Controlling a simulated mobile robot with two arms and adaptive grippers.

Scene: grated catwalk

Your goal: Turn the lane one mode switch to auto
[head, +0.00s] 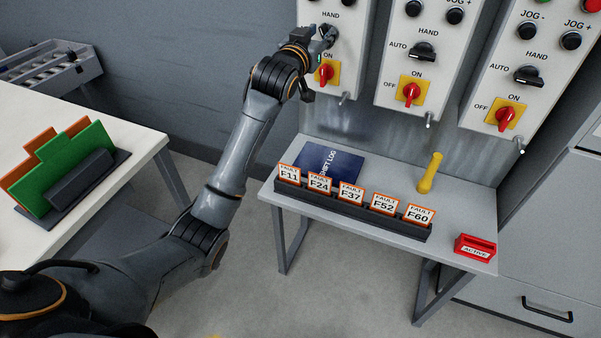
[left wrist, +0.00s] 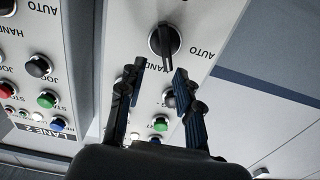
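The lane one panel (head: 317,75) is the leftmost of three grey wall panels in the head view. Its mode switch (left wrist: 164,40), a round black knob with a raised handle, shows in the left wrist view, with AUTO printed to its lower right. My left gripper (head: 327,38) is at the upper part of the panel. I cannot tell any contact. My right gripper is not in view.
The middle panel's switch (head: 422,52) and the right panel's switch (head: 528,76) sit alongside. A red rotary handle (head: 326,73) is just below my gripper. A small table (head: 455,207) below holds fault cards, a shift log (head: 331,160) and a yellow-handled tool (head: 430,173).

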